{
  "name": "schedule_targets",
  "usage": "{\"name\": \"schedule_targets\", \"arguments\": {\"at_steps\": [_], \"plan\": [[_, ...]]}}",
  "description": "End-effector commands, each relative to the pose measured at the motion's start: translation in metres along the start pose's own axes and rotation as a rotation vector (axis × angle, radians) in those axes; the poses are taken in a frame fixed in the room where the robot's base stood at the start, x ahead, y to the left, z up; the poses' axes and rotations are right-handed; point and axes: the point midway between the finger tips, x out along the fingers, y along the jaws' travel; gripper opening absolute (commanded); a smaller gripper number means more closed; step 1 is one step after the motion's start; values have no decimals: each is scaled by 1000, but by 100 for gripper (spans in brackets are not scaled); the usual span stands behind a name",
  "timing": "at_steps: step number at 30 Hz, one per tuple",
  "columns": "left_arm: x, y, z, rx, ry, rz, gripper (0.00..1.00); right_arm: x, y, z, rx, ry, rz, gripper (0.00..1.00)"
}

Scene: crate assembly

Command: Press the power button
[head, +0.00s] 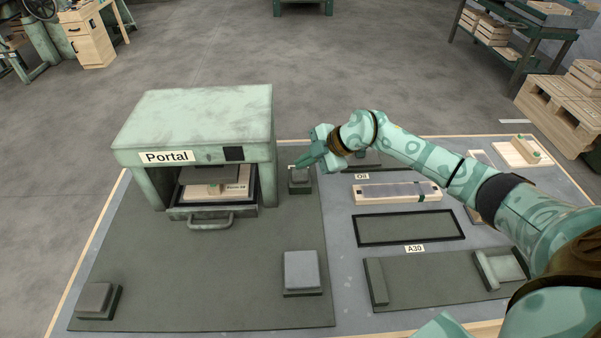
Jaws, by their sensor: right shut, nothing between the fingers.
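The green Portal machine (200,105) stands at the left of the work table with its drawer (213,212) pulled out. A small dark button block (300,184) sits just right of the machine; it may be the power button, but I see no label on it. My right gripper (299,165) is shut and empty, its fingertips pointing left, at or just above the top of this block. I cannot tell whether they touch it. The gripper partly hides the block. My left gripper is not in view.
Two more grey blocks stand on the dark mat (200,275), one at front right (302,270) and one at front left (95,300). A pale wooden piece (397,192) lies in the Oil area. The frame marked A30 (413,230) is empty. Pallets (565,115) stand beyond the table.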

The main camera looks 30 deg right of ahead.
Motion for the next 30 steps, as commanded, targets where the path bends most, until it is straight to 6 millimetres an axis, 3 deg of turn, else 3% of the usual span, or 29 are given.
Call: {"name": "schedule_targets", "arguments": {"at_steps": [30], "plan": [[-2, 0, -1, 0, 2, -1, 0, 9, -7, 6, 0, 0, -1, 0]]}}
